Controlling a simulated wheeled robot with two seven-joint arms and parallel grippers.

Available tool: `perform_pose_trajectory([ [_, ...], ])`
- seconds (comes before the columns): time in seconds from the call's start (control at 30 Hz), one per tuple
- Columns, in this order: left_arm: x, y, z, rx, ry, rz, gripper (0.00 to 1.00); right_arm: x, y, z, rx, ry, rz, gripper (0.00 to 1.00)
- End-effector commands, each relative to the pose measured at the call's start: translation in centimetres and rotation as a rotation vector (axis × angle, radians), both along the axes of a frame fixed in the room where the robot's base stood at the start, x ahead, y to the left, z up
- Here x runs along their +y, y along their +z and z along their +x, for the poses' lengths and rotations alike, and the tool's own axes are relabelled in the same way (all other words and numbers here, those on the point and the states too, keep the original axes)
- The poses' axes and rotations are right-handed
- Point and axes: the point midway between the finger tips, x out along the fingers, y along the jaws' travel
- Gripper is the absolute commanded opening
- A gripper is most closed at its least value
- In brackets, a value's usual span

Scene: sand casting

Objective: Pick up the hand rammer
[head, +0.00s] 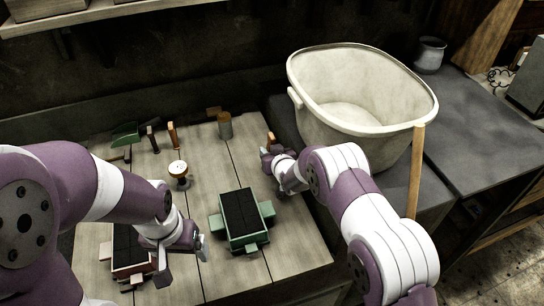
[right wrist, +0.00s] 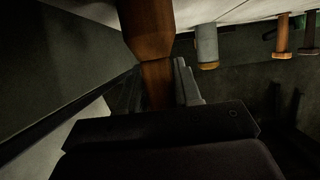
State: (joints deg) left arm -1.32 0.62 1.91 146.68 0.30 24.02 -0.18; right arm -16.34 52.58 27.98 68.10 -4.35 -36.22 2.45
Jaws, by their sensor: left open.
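The hand rammer is a brown wooden tool. Its upper end (head: 270,138) shows just above my right gripper (head: 266,153) at the bench's right edge, beside the tub. In the right wrist view, its wide wooden part (right wrist: 150,28) narrows to a handle (right wrist: 157,88) between the fingers (right wrist: 160,85). The fingers lie close against both sides of the handle, and the gripper looks shut on it. Whether the rammer touches the bench cannot be seen. My left gripper (head: 183,262) is open and empty, low over the bench between the red and green flasks.
A green flask (head: 234,243) and a red flask (head: 120,270) hold dark fill.

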Motion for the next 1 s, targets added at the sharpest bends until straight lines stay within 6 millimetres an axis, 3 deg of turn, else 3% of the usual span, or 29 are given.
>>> perform_pose_trajectory([
  [0.03,0.0,0.0,0.0,0.000,0.000,0.000,0.87,0.0,0.0,0.0,0.000,0.000,0.000,0.16],
  [0.1,0.0,0.0,0.0,0.000,0.000,0.000,0.87,0.0,0.0,0.0,0.000,0.000,0.000,0.00],
  [0.37,0.0,-0.1,0.0,0.000,0.000,0.000,0.87,0.0,0.3,0.1,-0.003,0.000,0.001,0.00],
  [0.47,0.0,-0.5,0.0,0.000,0.000,0.000,0.87,0.0,1.7,0.1,-0.006,0.000,0.002,0.00],
  [0.73,0.0,-2.1,0.0,0.000,0.000,0.000,0.87,0.0,8.1,0.0,-0.006,0.000,0.001,0.00],
  [0.83,0.0,-2.3,0.0,0.000,0.000,0.000,0.87,0.0,9.5,0.0,-0.004,0.000,0.001,0.00],
  [1.0,0.0,-2.2,0.0,0.000,0.000,0.000,0.87,0.0,10.2,0.0,-0.001,0.000,0.000,0.00],
])
